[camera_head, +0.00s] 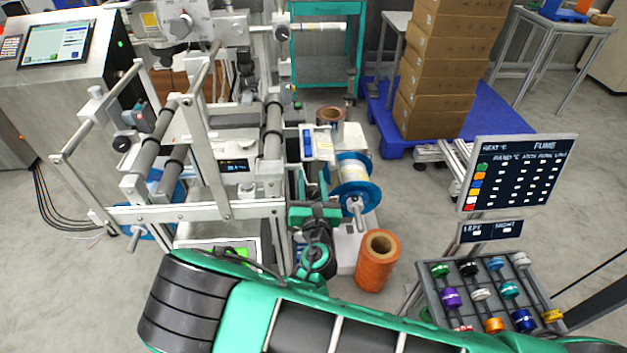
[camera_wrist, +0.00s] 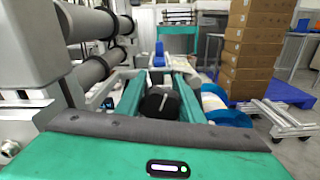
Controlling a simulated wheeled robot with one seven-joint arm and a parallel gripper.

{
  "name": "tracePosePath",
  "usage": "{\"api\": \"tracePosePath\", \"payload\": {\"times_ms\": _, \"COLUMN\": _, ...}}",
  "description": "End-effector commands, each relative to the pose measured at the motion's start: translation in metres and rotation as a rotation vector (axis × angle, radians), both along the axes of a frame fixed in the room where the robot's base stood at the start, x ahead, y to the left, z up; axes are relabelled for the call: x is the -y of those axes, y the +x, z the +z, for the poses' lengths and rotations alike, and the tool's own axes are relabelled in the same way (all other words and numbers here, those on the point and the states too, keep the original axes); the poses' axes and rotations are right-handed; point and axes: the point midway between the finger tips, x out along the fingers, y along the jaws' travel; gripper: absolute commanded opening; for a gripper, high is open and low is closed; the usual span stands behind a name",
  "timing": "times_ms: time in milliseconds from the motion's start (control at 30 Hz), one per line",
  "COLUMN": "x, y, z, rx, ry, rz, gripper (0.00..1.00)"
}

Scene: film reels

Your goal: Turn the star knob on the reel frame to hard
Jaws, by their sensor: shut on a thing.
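The reel frame (camera_head: 222,210) is a grey metal stand with rollers, left of centre in the head view. My gripper (camera_head: 316,212) is at its right side, with its green fingers beside the frame's edge. In the wrist view my gripper (camera_wrist: 160,82) has one finger on each side of a black knob (camera_wrist: 160,102), and is shut on it. The knob's lobes and any soft or hard marking cannot be read. In the head view my gripper and arm mostly hide this knob.
A blue-flanged reel (camera_head: 354,180) sits close to the right of my gripper. An orange roll (camera_head: 378,262) stands on the floor. A rack of coloured spools (camera_head: 488,290) and a dark sign board (camera_head: 519,174) stand at right. Stacked cartons (camera_head: 440,75) are behind.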

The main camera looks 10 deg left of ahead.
Motion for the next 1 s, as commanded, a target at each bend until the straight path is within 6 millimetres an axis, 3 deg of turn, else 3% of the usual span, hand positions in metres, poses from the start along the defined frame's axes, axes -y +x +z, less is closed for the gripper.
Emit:
{"api": "tracePosePath", "payload": {"times_ms": 33, "x": 0.002, "y": 0.0, "z": 0.0, "rx": 0.0, "ry": -0.002, "rz": -0.004, "gripper": 0.37}}
{"api": "tracePosePath", "payload": {"times_ms": 100, "x": 0.002, "y": 0.0, "z": 0.0, "rx": 0.0, "ry": -0.002, "rz": -0.003, "gripper": 0.53}}
{"api": "tracePosePath", "payload": {"times_ms": 467, "x": 0.001, "y": -0.003, "z": 0.0, "rx": -0.001, "ry": -0.002, "rz": -0.001, "gripper": 0.53}}
{"api": "tracePosePath", "payload": {"times_ms": 1000, "x": 0.023, "y": -0.085, "z": -0.001, "rx": -0.002, "ry": -0.005, "rz": 0.0, "gripper": 0.53}}
